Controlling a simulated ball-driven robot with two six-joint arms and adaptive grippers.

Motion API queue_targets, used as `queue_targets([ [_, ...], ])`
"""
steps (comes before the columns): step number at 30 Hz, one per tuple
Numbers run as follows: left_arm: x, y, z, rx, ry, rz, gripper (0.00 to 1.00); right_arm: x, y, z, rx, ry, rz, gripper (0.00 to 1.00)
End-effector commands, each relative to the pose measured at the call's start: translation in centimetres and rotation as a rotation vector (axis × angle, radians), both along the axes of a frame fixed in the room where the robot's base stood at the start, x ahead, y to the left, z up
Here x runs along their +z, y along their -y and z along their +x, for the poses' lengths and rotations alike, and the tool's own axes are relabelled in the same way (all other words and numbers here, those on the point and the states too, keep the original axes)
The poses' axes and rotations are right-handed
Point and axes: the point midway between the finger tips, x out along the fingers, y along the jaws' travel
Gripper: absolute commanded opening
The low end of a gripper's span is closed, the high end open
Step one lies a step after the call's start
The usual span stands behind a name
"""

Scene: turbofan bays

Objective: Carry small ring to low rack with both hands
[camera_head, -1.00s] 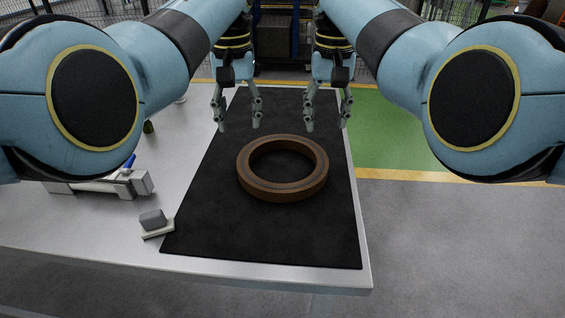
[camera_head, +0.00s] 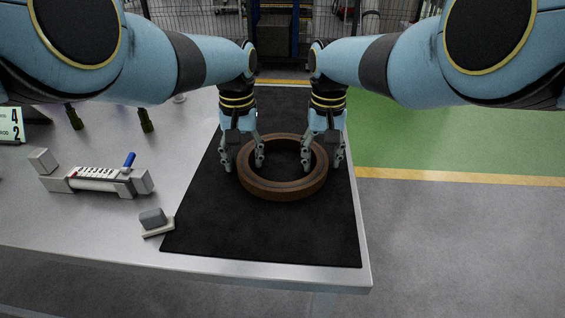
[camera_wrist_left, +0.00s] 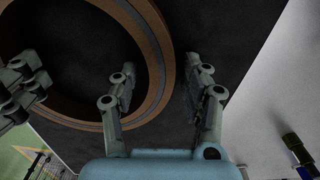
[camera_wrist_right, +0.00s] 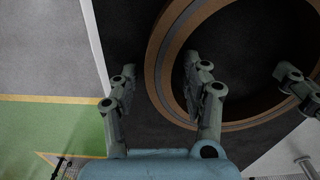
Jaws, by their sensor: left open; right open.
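The small ring (camera_head: 283,188) is brown and lies flat on a black mat (camera_head: 260,235) on the table. My left gripper (camera_head: 243,167) is open at the ring's left rim, with one finger outside and one over the hole. My right gripper (camera_head: 322,167) is open at the right rim in the same way. In the left wrist view the ring's wall (camera_wrist_left: 160,60) passes between the open fingers (camera_wrist_left: 158,75). In the right wrist view the wall (camera_wrist_right: 160,70) also runs between the fingers (camera_wrist_right: 158,70). I cannot tell whether any finger touches it. The low rack is not clearly seen.
A grey clamp-like tool with a blue handle (camera_head: 98,180) and a small grey block (camera_head: 153,219) lie left of the mat. Dark green bottle-like items (camera_head: 146,121) stand behind them. Green floor (camera_head: 420,140) lies to the right. The mat's front part is clear.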

Motion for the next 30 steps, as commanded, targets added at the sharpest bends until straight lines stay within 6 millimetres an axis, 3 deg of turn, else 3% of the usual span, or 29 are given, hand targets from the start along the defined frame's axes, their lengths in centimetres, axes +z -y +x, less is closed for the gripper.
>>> queue_targets([
  [8, -0.02, -0.02, -0.01, 0.001, 0.0, 0.0, 0.46, 0.0, 0.01, 0.01, -0.001, 0.0, 0.0, 0.46],
  [18, -0.03, -0.02, -0.02, 0.001, -0.001, 0.0, 0.01, -0.01, 0.02, 0.0, -0.001, 0.0, 0.0, 0.01],
  [30, -0.03, -0.03, -0.02, 0.001, -0.001, 0.0, 0.0, -0.01, 0.03, -0.01, -0.001, -0.001, 0.0, 0.0],
])
